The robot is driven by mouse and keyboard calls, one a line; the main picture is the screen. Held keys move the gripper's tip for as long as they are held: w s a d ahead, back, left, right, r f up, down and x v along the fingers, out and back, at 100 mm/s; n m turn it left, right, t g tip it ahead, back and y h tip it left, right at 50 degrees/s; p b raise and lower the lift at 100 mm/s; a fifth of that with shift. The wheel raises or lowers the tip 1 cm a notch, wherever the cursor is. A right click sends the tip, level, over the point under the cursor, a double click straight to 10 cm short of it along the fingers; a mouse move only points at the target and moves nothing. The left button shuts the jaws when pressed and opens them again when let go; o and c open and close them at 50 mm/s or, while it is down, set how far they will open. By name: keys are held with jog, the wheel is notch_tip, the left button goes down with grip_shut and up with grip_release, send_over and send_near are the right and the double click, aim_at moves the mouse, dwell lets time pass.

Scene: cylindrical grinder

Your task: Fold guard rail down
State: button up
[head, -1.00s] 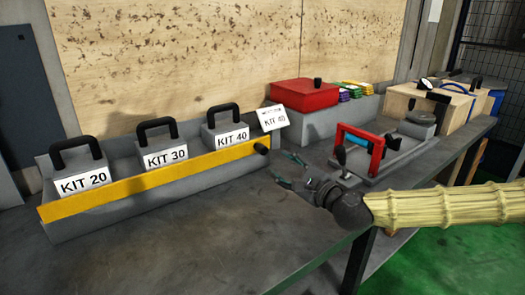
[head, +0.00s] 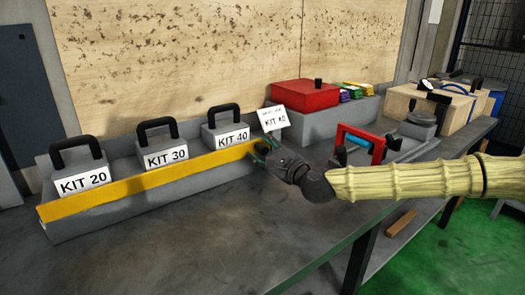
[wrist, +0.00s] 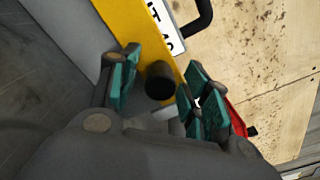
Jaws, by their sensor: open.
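The yellow guard rail (head: 150,184) stands raised along the front of the grey kit tray (head: 85,222), in front of the KIT 20, KIT 30 and KIT 40 blocks. In the wrist view the rail (wrist: 135,28) runs down from the top to a black round knob (wrist: 159,81) at its right end. My gripper (head: 263,150) is at the rail's right end in the head view. In the wrist view my gripper (wrist: 155,92) is open, with teal finger pads on both sides of the knob. I cannot tell whether the pads touch it. The head view hides the knob behind my gripper.
A red box (head: 305,93) sits on a grey bin at the back. A red-framed fixture (head: 361,146) stands right of my gripper. The bench (head: 190,235) in front of the tray is clear.

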jog(key=shift+w+a, duration=0.1)
jog(key=shift+w, duration=0.1)
jog(key=c, duration=1)
jog(key=shift+c, duration=0.2)
jog(key=shift+f+b, duration=0.3)
jog(key=shift+b, duration=0.7)
jog(key=t+b, duration=0.1)
jog(key=b, duration=0.3)
jog(key=shift+s+y, duration=0.15)
jog(key=shift+y, duration=0.25)
jog(key=shift+r, duration=0.1)
